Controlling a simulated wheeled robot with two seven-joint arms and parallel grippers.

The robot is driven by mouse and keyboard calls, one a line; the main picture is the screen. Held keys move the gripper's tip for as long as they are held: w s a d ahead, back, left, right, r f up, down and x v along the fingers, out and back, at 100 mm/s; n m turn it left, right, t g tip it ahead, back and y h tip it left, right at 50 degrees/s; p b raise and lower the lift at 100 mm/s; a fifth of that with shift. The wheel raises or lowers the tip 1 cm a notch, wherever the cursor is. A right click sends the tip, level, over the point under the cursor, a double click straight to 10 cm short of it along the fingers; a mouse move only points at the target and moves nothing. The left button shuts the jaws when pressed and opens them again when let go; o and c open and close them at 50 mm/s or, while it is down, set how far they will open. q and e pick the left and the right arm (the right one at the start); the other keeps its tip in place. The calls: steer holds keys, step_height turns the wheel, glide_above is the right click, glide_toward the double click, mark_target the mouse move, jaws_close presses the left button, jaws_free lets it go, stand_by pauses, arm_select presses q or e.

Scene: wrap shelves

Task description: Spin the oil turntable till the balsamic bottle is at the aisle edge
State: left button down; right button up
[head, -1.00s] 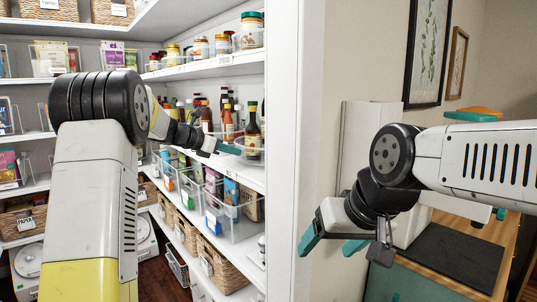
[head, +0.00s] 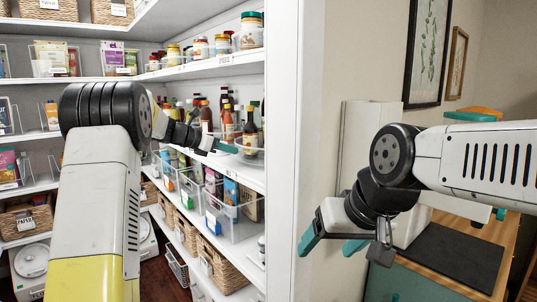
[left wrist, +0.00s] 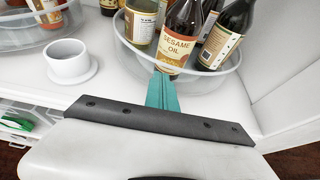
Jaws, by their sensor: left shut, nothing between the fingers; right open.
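The oil turntable (left wrist: 208,74) is a clear round tray with a low rim on a white shelf; it also shows in the head view (head: 254,158). A sesame oil bottle (left wrist: 178,40) stands at its near edge. A dark bottle (left wrist: 224,36) stands to its right and a pale-labelled one (left wrist: 141,24) to its left. I cannot read which is the balsamic bottle. My left gripper (left wrist: 163,92) is shut and empty, its teal tips at the near rim below the sesame oil; contact looks likely. My right gripper (head: 331,245) is open and empty, outside the pantry.
A small white cup (left wrist: 69,62) stands on the shelf left of the turntable. A second round tray (left wrist: 40,38) with bottles is beyond it. The white door frame (head: 295,150) is close on the right. Clear bins (head: 232,222) fill the shelf below.

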arm_select(q)
steer(key=shift+w+a, duration=0.2)
steer(key=shift+w, duration=0.35)
steer(key=shift+w+a, duration=0.2)
steer(key=shift+w, duration=0.3)
steer(key=shift+w+a, duration=0.1)
steer(key=shift+w, duration=1.05)
steer(key=shift+s+a, duration=0.1)
steer(key=shift+a, duration=1.7)
